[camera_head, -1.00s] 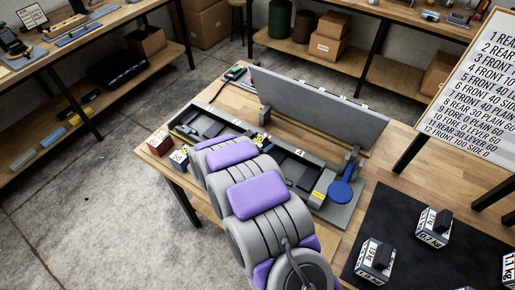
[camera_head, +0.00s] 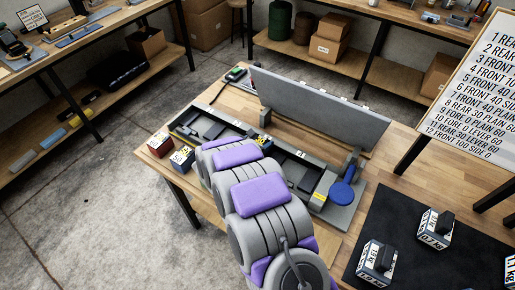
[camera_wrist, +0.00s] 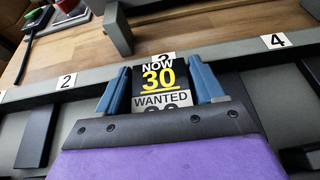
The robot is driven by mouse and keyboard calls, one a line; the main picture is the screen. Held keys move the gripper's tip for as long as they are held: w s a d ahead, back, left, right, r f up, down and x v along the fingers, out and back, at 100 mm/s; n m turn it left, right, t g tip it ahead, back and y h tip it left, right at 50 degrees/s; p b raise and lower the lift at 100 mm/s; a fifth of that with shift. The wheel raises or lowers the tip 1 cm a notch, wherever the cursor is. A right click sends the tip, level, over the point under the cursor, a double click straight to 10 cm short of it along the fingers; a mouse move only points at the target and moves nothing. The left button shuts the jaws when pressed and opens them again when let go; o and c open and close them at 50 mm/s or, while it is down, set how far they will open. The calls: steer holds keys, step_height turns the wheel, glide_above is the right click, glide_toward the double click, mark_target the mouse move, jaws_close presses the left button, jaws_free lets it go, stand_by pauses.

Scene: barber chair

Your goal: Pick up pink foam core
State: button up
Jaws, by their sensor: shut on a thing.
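I see no pink foam core in either view. In the wrist view, the blue fingers of my gripper (camera_wrist: 162,88) stand on either side of a black block (camera_wrist: 158,80) marked NOW 30 WANTED. They fit close to its sides and appear shut on it. Below it shows the purple pad of my own gripper. The block is in front of the long grey tray's edge, covering most of a label between 2 and 4. The tray (camera_head: 352,207) lies on the wooden table.
A tall grey panel (camera_head: 320,110) rises along the tray's back. A blue round paddle (camera_head: 341,194) stands at its right end. A red box (camera_head: 160,145) and a blue box (camera_head: 182,159) sit at the table's left. Labelled blocks stand on the black mat (camera_head: 398,205) at right.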

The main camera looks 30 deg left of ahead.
steer(key=shift+a, duration=0.15)
steer(key=shift+c, duration=0.5)
